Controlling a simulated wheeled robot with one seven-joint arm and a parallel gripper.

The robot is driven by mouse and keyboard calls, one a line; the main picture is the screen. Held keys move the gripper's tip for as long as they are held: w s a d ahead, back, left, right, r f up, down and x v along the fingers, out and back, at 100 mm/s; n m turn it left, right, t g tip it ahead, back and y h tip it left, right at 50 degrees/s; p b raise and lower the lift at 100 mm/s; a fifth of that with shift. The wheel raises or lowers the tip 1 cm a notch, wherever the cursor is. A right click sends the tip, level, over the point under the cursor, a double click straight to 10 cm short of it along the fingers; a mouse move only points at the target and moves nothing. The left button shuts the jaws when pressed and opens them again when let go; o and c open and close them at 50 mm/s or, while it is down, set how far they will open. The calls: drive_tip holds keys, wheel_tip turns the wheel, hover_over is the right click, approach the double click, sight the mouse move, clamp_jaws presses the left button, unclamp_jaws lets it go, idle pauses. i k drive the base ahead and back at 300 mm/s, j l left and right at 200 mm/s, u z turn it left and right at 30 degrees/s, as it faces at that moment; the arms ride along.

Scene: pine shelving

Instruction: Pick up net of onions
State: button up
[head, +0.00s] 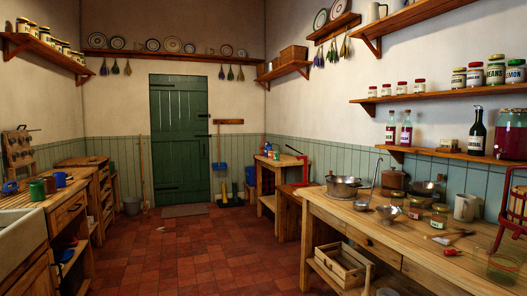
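I cannot make out a net of onions anywhere in the head view. My gripper is not in this view, so its state does not show. On the right, a long wooden workbench (408,246) carries pots, jars and utensils. A red-framed item (509,222) stands at its right end, cut by the picture edge; I cannot tell what it is.
A wooden crate (341,266) sits on the workbench's lower shelf. A smaller wooden table (281,166) stands farther back. The left counter (38,199) holds mugs. The tiled floor (190,254) between is mostly clear.

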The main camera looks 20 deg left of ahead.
sight(262, 148)
drive_tip(key=i+j+u, duration=0.95)
drive_tip(key=i+u, duration=0.55)
drive_tip(key=i, duration=1.3)
drive_tip(key=i+j, duration=0.1)
drive_tip(key=i, duration=1.65)
drive_tip(key=i+j+z, duration=0.15)
drive_tip(key=i+z, duration=0.3)
drive_tip(key=i, duration=0.15)
drive_tip(key=i+j+z, duration=0.3)
drive_tip(key=i+z, duration=0.2)
drive_tip(key=i+j+z, duration=0.45)
drive_tip(key=i+j, duration=0.1)
